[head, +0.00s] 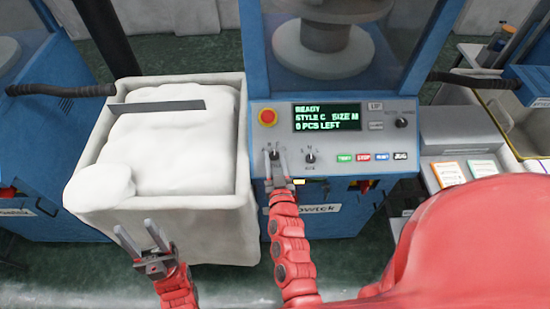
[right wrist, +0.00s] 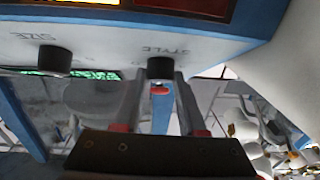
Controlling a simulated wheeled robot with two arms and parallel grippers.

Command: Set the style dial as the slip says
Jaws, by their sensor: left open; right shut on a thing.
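The style dial (right wrist: 160,67) is a small black knob under the word STYLE on the grey control panel (head: 340,143). My right gripper (head: 277,154) is shut on it, with one finger on each side in the right wrist view. The dial's pointer is hard to make out. The display (head: 327,117) reads READY, STYLE C, SIZE M, 0 PCS LEFT. Paper slips with orange (head: 449,173) and green (head: 484,169) edges lie at the right; their writing is too small to read. My left gripper (head: 155,243) is open and empty before the white bin.
The size dial (head: 310,157) is close beside the style dial. A red emergency button (head: 267,117) is above it, and several push buttons (head: 371,156) are to the right. A white bin (head: 170,202) with pale fabric stands left of the panel.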

